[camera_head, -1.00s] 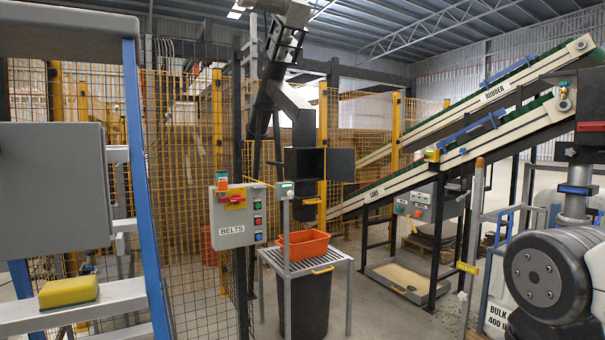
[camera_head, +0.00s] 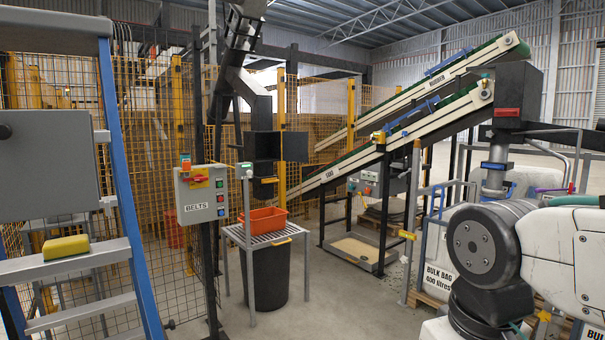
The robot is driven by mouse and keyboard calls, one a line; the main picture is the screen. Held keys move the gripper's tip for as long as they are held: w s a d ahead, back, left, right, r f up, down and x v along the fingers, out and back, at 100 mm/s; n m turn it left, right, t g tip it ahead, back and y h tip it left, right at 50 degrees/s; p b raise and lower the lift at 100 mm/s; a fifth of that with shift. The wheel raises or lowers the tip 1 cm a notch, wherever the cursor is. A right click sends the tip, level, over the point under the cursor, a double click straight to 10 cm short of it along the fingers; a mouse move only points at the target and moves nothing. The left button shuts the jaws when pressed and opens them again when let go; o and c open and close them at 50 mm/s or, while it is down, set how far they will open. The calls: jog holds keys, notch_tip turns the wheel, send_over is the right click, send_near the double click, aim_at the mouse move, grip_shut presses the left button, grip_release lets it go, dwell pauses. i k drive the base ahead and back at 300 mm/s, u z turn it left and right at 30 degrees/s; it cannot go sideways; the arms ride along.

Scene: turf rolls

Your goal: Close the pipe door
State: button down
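The dark pipe (camera_head: 247,85) comes down from the upper middle to a black box-shaped outlet (camera_head: 263,150). Its door (camera_head: 295,146) is a dark flat panel that stands open, swung out to the right of the outlet. The box's front shows a dark opening. My gripper is not in view. Only part of my arm, with a large grey joint and white links, shows at the lower right, well apart from the door.
An orange bin (camera_head: 265,219) sits on a slatted metal table (camera_head: 235,237) below the outlet, with a black barrel (camera_head: 268,275) under it. The BELTS control box (camera_head: 201,194) stands left. A blue ladder (camera_head: 125,190) is nearer left. Conveyors (camera_head: 400,125) rise rightward. Floor at front centre is clear.

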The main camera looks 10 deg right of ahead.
aim_at(295, 144)
jog(key=z, duration=0.35)
jog(key=i, duration=1.35)
jog(key=z, duration=0.4)
jog(key=i, duration=2.6)
jog(key=u, duration=0.65)
jog(key=i, duration=1.05)
jog(key=u, duration=0.25)
